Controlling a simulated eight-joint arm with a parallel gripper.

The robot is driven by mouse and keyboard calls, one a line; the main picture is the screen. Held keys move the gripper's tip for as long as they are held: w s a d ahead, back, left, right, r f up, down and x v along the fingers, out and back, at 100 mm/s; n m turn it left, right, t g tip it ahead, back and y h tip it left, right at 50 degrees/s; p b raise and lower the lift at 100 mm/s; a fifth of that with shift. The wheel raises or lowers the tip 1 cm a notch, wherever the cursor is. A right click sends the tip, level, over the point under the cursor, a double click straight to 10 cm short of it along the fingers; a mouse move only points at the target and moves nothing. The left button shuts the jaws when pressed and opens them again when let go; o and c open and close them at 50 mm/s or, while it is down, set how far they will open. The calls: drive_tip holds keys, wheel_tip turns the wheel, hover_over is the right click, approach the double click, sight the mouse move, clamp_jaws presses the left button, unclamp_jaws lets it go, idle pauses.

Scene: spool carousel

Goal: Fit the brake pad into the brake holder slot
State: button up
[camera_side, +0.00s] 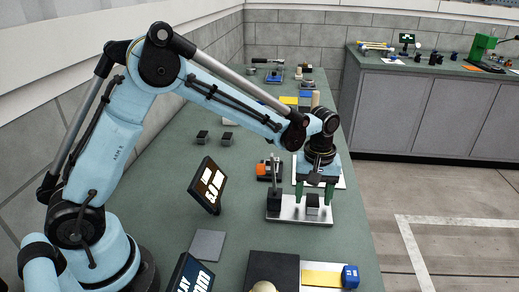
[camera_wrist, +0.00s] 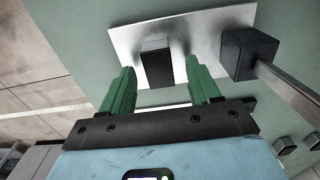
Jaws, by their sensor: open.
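A bright metal plate (camera_side: 292,216) lies on the green bench. On it stands a small block (camera_side: 312,201), dark on top with a pale lower face; it also shows as a dark block in the wrist view (camera_wrist: 156,67). I cannot tell whether this is the brake pad, the holder, or both together. A dark cube (camera_side: 273,204) with a metal lever stands at the plate's left end; the wrist view shows it too (camera_wrist: 248,53). My gripper (camera_side: 314,198) is open above the plate. In the wrist view its green fingers (camera_wrist: 160,72) stand either side of the small block, with gaps visible.
Two small dark blocks (camera_side: 214,138) sit farther back on the bench. A tilted display (camera_side: 208,185) and a grey square (camera_side: 207,245) are left of the plate. An orange and black part (camera_side: 264,171) is close behind the lever.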

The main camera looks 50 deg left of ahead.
clamp_jaws()
idle(0.3)
drive_tip(key=shift+r, duration=0.1)
